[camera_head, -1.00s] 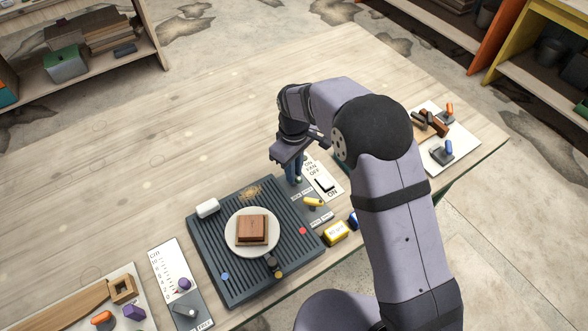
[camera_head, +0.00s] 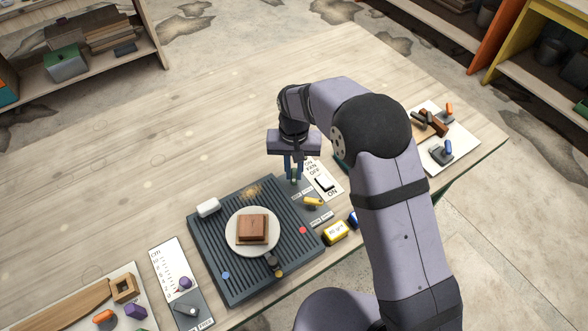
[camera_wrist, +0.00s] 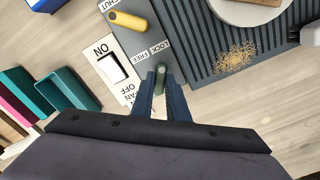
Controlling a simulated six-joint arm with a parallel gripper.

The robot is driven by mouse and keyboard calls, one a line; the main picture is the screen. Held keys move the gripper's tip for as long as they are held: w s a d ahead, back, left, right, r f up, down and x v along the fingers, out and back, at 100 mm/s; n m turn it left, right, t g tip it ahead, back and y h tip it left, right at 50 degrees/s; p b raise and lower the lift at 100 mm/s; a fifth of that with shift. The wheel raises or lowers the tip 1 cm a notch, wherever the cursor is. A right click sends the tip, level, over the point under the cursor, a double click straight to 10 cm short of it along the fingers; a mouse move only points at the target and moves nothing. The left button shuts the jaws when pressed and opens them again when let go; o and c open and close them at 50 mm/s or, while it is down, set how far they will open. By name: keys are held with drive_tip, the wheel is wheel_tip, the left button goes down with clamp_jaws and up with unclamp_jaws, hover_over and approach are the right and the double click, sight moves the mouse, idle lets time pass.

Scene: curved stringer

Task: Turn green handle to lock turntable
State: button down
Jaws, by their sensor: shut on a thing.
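The green handle (camera_wrist: 161,75) stands between the fingers of my gripper (camera_wrist: 163,82) in the wrist view, on the grey plate beside the LOCK and FREE labels. My gripper is shut on it.
A yellow handle (camera_head: 313,201) lies close by on the same plate, with the fan switch (camera_head: 324,184) beside it. The table at the far left is clear.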

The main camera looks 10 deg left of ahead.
sight(294, 174)
drive_tip(key=shift+r+m, duration=0.1)
drive_tip(key=shift+m, duration=0.9)
drive_tip(key=shift+w, duration=0.1)
drive_tip(key=c, duration=1.7)
unclamp_jaws()
drive_tip(key=shift+r+b, duration=0.95)
drive_tip(key=shift+r, duration=2.7)
